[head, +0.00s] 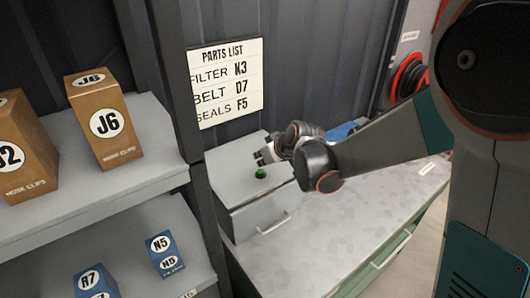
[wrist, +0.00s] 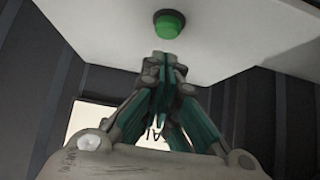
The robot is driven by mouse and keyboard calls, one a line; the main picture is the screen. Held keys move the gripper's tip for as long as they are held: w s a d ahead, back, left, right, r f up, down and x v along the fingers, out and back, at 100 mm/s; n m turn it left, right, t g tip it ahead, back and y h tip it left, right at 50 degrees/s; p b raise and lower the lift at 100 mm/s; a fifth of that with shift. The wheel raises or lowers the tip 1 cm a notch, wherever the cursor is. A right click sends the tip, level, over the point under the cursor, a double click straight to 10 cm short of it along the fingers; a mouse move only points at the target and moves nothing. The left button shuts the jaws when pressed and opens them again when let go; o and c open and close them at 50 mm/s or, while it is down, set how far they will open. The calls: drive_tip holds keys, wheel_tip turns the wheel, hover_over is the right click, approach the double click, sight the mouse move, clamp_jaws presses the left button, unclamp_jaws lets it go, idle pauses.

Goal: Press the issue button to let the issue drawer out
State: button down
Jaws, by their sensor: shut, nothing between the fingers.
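The green issue button (head: 260,173) sits on the top of a grey box (head: 228,183) on the counter. It also shows in the wrist view (wrist: 169,26), just beyond my fingertips. The issue drawer (head: 262,216), with a bar handle, is in the front of that box and looks shut. My gripper (head: 262,157) is at the box top, close to the button in the head view. In the wrist view my gripper (wrist: 165,60) is shut and empty, with a visible gap between its tips and the button.
A parts list sign (head: 226,80) hangs on the dark wall behind the box. Shelves at left hold brown boxes (head: 104,120) and blue boxes (head: 165,253). The counter (head: 310,237) is clear in front of the drawer. A blue item (head: 341,132) lies behind my arm.

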sight(261, 173)
drive_tip(key=shift+f, duration=1.05)
drive_tip(key=shift+f, duration=0.1)
